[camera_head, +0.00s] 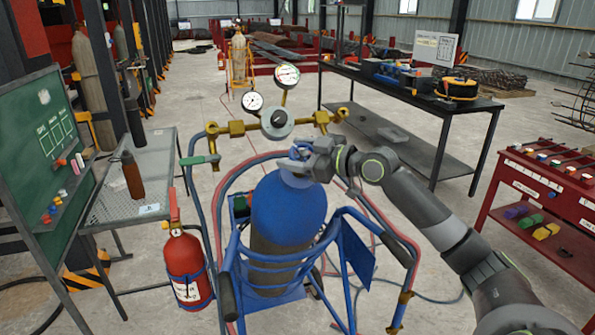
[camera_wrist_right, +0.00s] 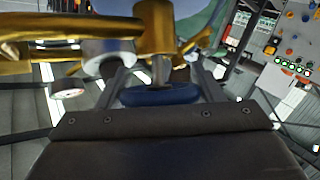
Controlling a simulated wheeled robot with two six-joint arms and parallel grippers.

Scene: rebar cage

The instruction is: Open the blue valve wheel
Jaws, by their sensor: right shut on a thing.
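The blue valve wheel (camera_wrist_right: 158,95) shows in the right wrist view as a dark blue disc on a short metal stem below brass fittings. It sits between the two dark fingers of my right gripper (camera_wrist_right: 160,88), which is shut on it. In the head view my right gripper (camera_head: 304,156) is at the top of the blue gas cylinder (camera_head: 290,212), with its arm coming in from the right. Only a little of the wheel (camera_head: 299,151) shows there; the gripper hides the rest. My left gripper is in neither view.
The brass regulator (camera_head: 277,124) with two round gauges stands just behind the gripper. The cylinder is in a blue cart (camera_head: 273,290) with hoses around it. A red fire extinguisher (camera_head: 188,268) hangs at left. A black workbench (camera_head: 415,92) and red tool cart (camera_head: 545,190) stand right.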

